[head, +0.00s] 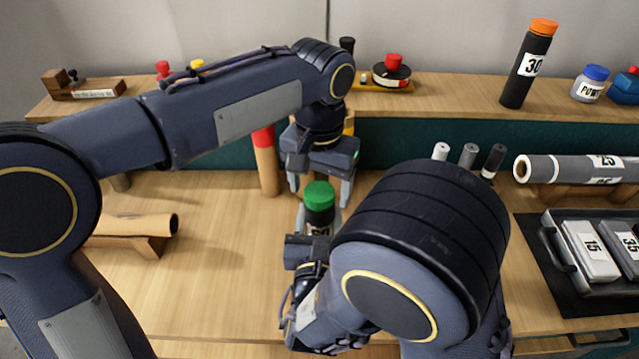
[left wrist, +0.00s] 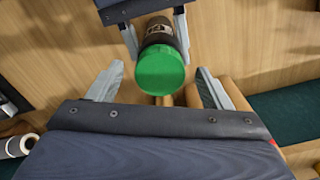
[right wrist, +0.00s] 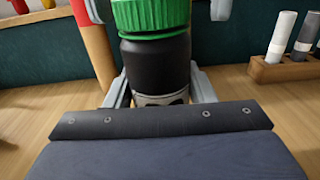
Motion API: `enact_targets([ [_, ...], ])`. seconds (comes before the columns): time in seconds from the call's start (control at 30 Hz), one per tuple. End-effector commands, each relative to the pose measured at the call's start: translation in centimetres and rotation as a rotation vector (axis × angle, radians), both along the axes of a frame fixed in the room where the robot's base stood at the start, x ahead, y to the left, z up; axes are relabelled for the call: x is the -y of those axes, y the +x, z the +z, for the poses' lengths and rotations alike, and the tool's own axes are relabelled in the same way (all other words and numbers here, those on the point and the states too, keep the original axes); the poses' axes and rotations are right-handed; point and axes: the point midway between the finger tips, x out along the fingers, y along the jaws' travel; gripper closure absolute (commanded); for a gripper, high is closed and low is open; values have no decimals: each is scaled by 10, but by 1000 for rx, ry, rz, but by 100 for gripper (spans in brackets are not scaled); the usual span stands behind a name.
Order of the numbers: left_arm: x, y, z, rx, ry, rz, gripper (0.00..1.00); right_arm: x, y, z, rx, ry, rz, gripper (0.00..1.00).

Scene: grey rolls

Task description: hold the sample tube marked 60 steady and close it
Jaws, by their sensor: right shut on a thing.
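A black sample tube (head: 319,216) with a green cap (head: 319,194) stands upright over the middle of the table. Its white label shows only in part, and I cannot read the number. My right gripper (right wrist: 160,92) is shut on the tube's body below the cap. The left wrist view shows the cap (left wrist: 160,70) between these fingers.
A red-topped roll (head: 266,160) stands close behind the left gripper. A rack with several small tubes (head: 468,155) is behind my right arm. A grey roll (head: 570,168) and a black tray (head: 560,290) lie at the right. A tan roll (head: 130,224) rests on a stand at the left.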

Motion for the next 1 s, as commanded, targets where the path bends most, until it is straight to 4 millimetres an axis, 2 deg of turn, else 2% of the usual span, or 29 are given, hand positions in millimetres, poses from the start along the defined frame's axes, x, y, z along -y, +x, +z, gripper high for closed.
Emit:
enact_targets([
  [0.23,0,0,1,1,0,0,27,0,0,0,0,0,0,100],
  [0.37,1,1,13,2,-2,0,27,0,0,0,0,0,0,100],
  [0.8,1,1,100,2,-2,-1,27,0,0,0,0,0,0,100],
  [1.0,0,0,118,0,0,0,27,0,0,0,0,0,0,100],
])
